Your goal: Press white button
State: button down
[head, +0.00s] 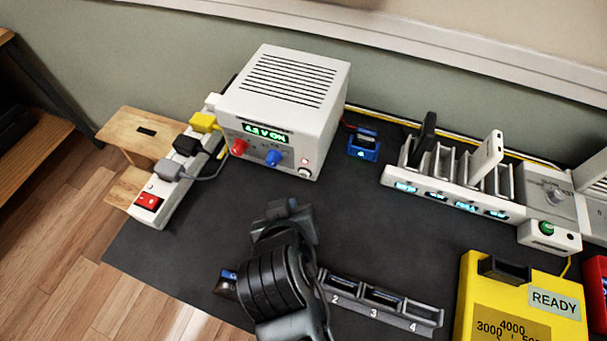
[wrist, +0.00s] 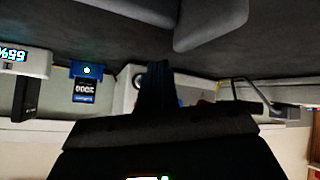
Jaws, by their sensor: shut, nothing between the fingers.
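The white button (head: 304,172) is a small round button at the lower right of the front of a white power supply (head: 318,108). A small red light sits just above it. My gripper (head: 287,208) is shut and empty, in front of the supply and apart from the button in the head view. In the upside-down wrist view, the dark fingers (wrist: 157,88) overlap the supply's face. A round button-like part (wrist: 138,81) shows just left of them; contact cannot be told.
Red (head: 239,147) and blue (head: 273,157) knobs are left of the button. A blue module (head: 363,150) stands right of the supply. A power strip (head: 160,193) is at left, a slotted rack (head: 455,198) and yellow READY device (head: 520,290) at right. A numbered tray (head: 425,312) is in front.

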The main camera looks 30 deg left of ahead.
jog(key=shift+w+a, duration=0.2)
jog(key=shift+w, duration=0.75)
jog(key=shift+w+a, duration=0.2)
jog(key=shift+w, duration=0.7)
dwell(0.7)
jog(key=shift+w+a, duration=0.1)
jog(key=shift+w, duration=0.3)
jog(key=shift+w+a, duration=0.1)
jog(key=shift+w, duration=0.35)
dwell(0.6)
dwell(0.3)
jog(key=shift+s+d+p, duration=0.2)
jog(key=shift+s+p, duration=0.45)
jog(key=shift+s, duration=0.2)
jog(key=shift+s+d+p, duration=0.2)
jog(key=shift+s+p, duration=0.1)
jog(key=shift+s, duration=0.45)
jog(key=shift+s+d+p, duration=0.15)
jog(key=shift+s+p, duration=0.1)
jog(key=shift+s, duration=0.5)
jog(key=shift+s+d+p, duration=0.2)
jog(key=shift+s+p, duration=0.1)
jog(key=shift+s, duration=0.65)
